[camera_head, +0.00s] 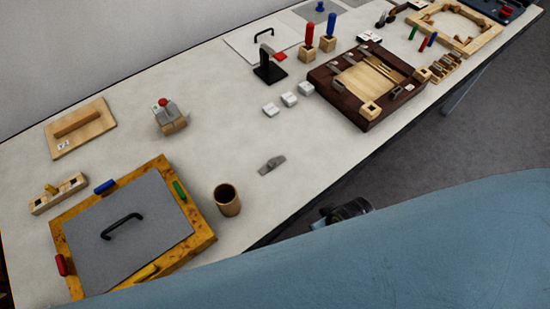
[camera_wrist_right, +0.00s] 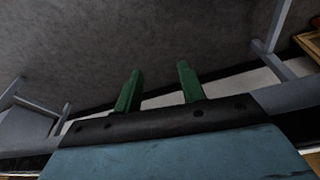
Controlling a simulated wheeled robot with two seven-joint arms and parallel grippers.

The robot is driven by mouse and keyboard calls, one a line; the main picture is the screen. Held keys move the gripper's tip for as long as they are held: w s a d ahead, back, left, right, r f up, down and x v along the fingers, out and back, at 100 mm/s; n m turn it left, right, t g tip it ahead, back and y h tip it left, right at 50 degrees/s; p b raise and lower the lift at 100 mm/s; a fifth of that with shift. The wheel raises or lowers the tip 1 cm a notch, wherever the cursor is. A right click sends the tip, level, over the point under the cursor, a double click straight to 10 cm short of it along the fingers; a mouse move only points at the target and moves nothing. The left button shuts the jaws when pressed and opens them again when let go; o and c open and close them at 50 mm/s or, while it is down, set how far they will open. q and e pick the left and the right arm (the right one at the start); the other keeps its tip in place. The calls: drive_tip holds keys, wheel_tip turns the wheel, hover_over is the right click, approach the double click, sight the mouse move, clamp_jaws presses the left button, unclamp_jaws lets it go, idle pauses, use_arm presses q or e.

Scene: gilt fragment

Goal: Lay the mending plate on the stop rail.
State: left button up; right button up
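A small grey metal piece (camera_head: 271,165), which looks like the mending plate, lies flat and alone on the pale table. I cannot tell for sure which part is the stop rail; a wooden board with a raised bar (camera_head: 78,123) lies at the table's left. My right gripper (camera_wrist_right: 158,68) has two green fingers standing apart with nothing between them; grey floor is behind them. The fingers do not show clearly in the head view, where my blue arm covers the bottom right. My left gripper is not in view.
A wooden cup (camera_head: 227,200) stands near the front edge. A yellow frame (camera_head: 203,237) with a handled grey panel is at front left. White blocks (camera_head: 289,99) and a dark wooden tray (camera_head: 359,119) lie farther right. Table around the metal piece is clear.

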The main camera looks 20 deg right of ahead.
wheel_tip(320, 180, up, 16)
drive_tip(key=w+a+y+p, duration=0.1)
drive_tip(key=w+a+p, duration=0.1)
drive_tip(key=a, duration=0.1)
drive_tip(key=w+a+r+n+y, duration=0.2)
drive_tip(key=w+a+r+n, duration=0.15)
drive_tip(key=w+a, duration=0.6)
wheel_tip(320, 180, up, 5)
drive_tip(key=m+g+h, duration=0.2)
drive_tip(key=g+h, duration=0.1)
hover_over(271, 160)
drive_tip(key=shift+n, duration=0.25)
drive_tip(key=f, duration=0.7)
drive_tip(key=shift+w+d+f+b, duration=0.1)
drive_tip(key=shift+w+f+b, duration=0.2)
drive_tip(key=shift+w, duration=0.05)
drive_tip(key=f, duration=0.2)
drive_tip(key=s+f, duration=0.1)
drive_tip(key=f, duration=0.1)
drive_tip(key=shift+f, duration=0.35)
drive_tip(key=shift+w+f, duration=0.1)
drive_tip(key=shift+f, duration=0.4)
clamp_jaws()
